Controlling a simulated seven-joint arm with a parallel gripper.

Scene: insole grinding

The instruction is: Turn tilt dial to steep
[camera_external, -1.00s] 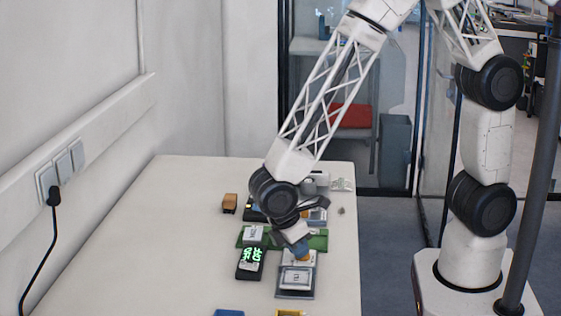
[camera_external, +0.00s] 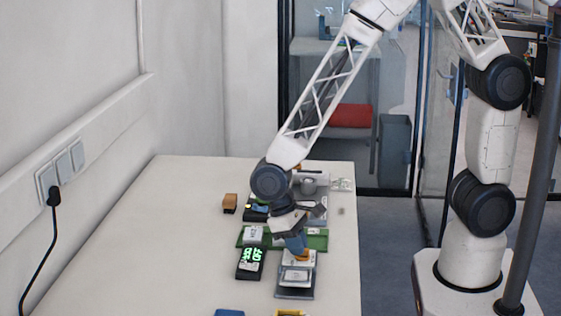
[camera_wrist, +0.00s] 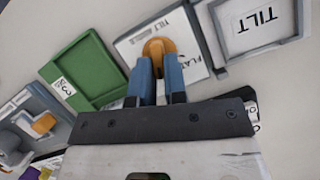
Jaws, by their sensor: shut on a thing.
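The tilt dial (camera_wrist: 158,47) is an orange knob on a white plate, and it also shows as a small orange spot under my gripper in the external view (camera_external: 302,254). My gripper (camera_wrist: 158,66) has its two blue fingers at the dial, shut on it from either side. In the external view my gripper (camera_external: 297,246) points down onto the plate. The plate's label (camera_wrist: 199,63) reads "FLAT" on the right, and "TILT" is printed near the top. Part of the plate is hidden behind the fingers. A grey frame labelled "TILT" (camera_wrist: 262,22) adjoins it.
A green tray (camera_wrist: 80,75) marked 3 lies beside the dial plate. A black box with glowing green digits (camera_external: 250,263) stands to the left. The table's left side (camera_external: 165,250) is clear.

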